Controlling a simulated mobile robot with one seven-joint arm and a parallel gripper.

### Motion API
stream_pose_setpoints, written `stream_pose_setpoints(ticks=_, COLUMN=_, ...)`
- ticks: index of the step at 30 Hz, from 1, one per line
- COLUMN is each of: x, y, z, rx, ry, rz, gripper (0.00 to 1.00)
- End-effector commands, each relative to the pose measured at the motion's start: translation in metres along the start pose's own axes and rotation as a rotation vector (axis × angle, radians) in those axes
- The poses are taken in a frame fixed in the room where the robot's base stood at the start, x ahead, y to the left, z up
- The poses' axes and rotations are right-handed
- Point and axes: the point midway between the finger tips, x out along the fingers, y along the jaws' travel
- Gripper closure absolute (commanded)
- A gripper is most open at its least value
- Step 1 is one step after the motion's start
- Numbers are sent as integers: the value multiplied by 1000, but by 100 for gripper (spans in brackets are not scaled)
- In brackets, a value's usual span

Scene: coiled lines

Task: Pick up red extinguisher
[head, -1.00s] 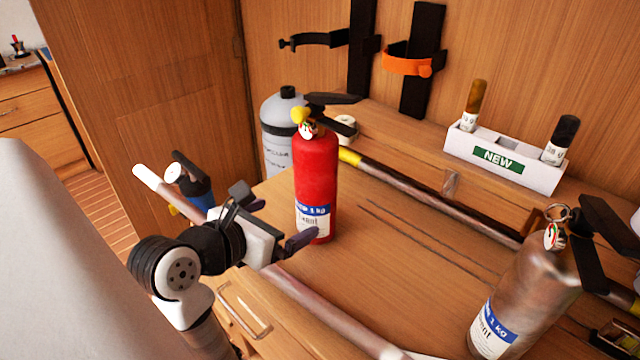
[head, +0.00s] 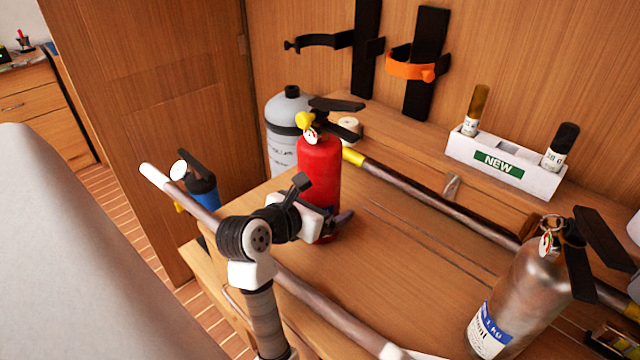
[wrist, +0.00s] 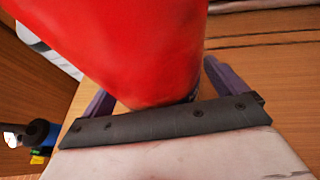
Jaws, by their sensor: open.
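The red extinguisher (head: 319,165) stands upright on the wooden counter, with a black handle and a yellow part at its top. My gripper (head: 325,220) is at its lower front side and covers its label in the head view. In the wrist view the red body (wrist: 130,45) fills the upper middle, between the two purple-grey fingers of my gripper (wrist: 155,90). The fingers are open, one on each side of the body. Whether either finger touches it I cannot tell.
A grey cylinder (head: 283,110) stands close behind the red extinguisher. A metallic extinguisher (head: 525,285) stands at the right front. A white "NEW" holder (head: 505,165) sits at the back. A rail (head: 310,300) runs along the front edge. The counter's middle is clear.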

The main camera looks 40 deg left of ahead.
Motion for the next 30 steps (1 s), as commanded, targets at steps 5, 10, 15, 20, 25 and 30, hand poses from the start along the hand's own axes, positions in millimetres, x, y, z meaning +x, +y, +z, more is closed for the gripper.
stream_pose_setpoints(ticks=5, x=0, y=0, z=0, rx=0, ry=0, rz=0, gripper=12)
stream_pose_setpoints(ticks=10, x=0, y=0, z=0, rx=0, ry=0, rz=0, gripper=34)
stream_pose_setpoints(ticks=15, x=-1, y=0, z=0, rx=-1, ry=0, rz=0, gripper=57)
stream_pose_setpoints(ticks=20, x=-2, y=0, z=4, rx=4, ry=-9, rz=2, gripper=65)
stream_pose_setpoints(ticks=25, x=-2, y=0, z=5, rx=4, ry=-8, rz=2, gripper=65)
stream_pose_setpoints(ticks=30, x=-4, y=2, z=15, rx=5, ry=-9, rz=1, gripper=65)
